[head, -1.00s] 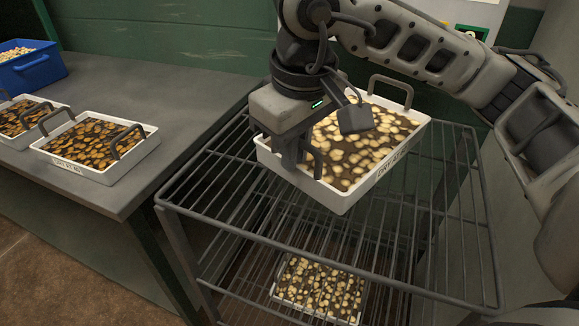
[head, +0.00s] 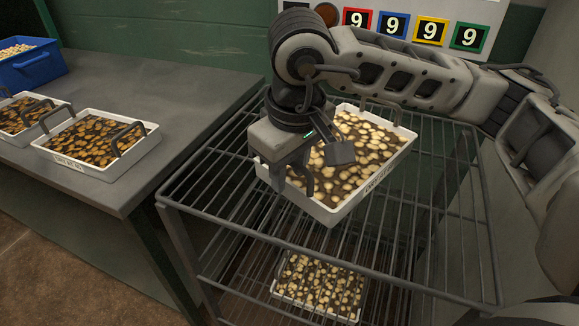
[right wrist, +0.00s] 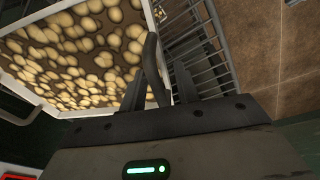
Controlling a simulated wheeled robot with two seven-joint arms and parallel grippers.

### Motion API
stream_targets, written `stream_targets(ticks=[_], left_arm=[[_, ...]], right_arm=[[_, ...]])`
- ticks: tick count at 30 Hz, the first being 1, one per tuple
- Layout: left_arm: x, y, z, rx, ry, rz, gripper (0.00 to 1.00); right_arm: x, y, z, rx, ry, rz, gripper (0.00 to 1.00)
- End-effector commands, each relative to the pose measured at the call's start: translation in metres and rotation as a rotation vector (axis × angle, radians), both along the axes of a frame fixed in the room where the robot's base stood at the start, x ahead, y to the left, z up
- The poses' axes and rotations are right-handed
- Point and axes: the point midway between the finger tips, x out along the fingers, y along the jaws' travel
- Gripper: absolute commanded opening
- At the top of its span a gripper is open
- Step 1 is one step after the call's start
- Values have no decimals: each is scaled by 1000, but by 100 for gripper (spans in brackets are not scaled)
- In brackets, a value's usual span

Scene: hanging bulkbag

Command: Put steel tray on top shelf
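The steel tray (head: 373,180) is a pale, labelled pan with dark handles, full of light round pieces. In the head view it is over the wire top shelf (head: 440,268), roughly level. I cannot tell whether its underside touches the wires. My right gripper (head: 298,182) is at the tray's near-left handle. In the right wrist view the handle (right wrist: 152,65) passes between the closely spaced fingers (right wrist: 160,85), and the gripper appears shut on it. The tray's near-left edge is partly hidden by the gripper. My left gripper is not in view.
A similar filled tray (head: 297,297) sits on a lower shelf. A grey table (head: 180,90) at left holds two trays of darker pieces (head: 135,163) (head: 8,140) and a blue bin (head: 30,72). A number board (head: 395,12) hangs behind. The top shelf's front and right are bare.

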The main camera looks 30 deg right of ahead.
Motion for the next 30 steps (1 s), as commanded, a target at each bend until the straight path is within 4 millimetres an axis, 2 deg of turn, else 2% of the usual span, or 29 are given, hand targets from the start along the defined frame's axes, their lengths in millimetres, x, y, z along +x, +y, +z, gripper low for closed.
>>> stream_targets(ticks=[11, 12, 14, 24, 30], left_arm=[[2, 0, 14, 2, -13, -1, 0], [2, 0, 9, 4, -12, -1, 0], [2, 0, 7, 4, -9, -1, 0], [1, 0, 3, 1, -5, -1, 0], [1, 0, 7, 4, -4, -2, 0]], right_arm=[[0, 0, 8, 0, 0, 0, 31], [0, 1, 10, 1, -3, 0, 31], [-1, 1, 19, 2, -6, 1, 31], [-14, 3, 91, 2, -6, 0, 31], [-18, 3, 118, 0, -3, 1, 31]])
